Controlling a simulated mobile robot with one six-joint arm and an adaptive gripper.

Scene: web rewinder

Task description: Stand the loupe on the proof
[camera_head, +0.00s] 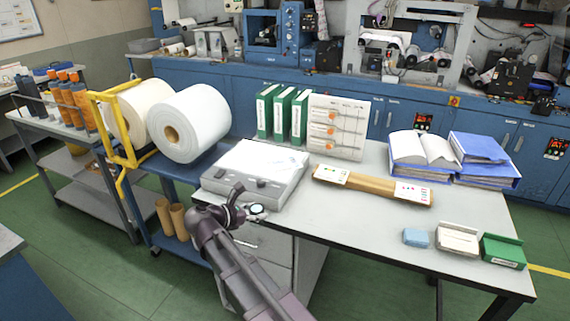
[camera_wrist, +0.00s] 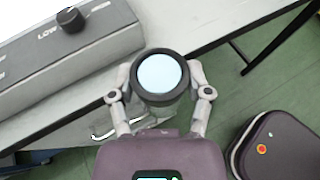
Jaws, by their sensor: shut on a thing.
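The loupe, a short dark cylinder with a pale round lens (camera_wrist: 159,75), is upright between the fingers of my gripper (camera_wrist: 160,92), which are shut on it from both sides. In the head view my gripper (camera_head: 240,211) is at the front edge of the desk, with the loupe (camera_head: 257,210) partly hidden beside it. The light box (camera_head: 262,182) stands just behind, with a pale printed sheet (camera_head: 258,161) on its top. A brown board (camera_head: 370,187) to the right carries a card with colour patches (camera_head: 412,192). I cannot tell which of these is the proof.
The light box's dark knob (camera_wrist: 70,19) is close to the loupe's upper left. Green binders (camera_head: 283,113), a white panel (camera_head: 338,125), an open book (camera_head: 422,150) and blue binders (camera_head: 483,160) stand behind. The desk's front middle (camera_head: 350,222) is clear.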

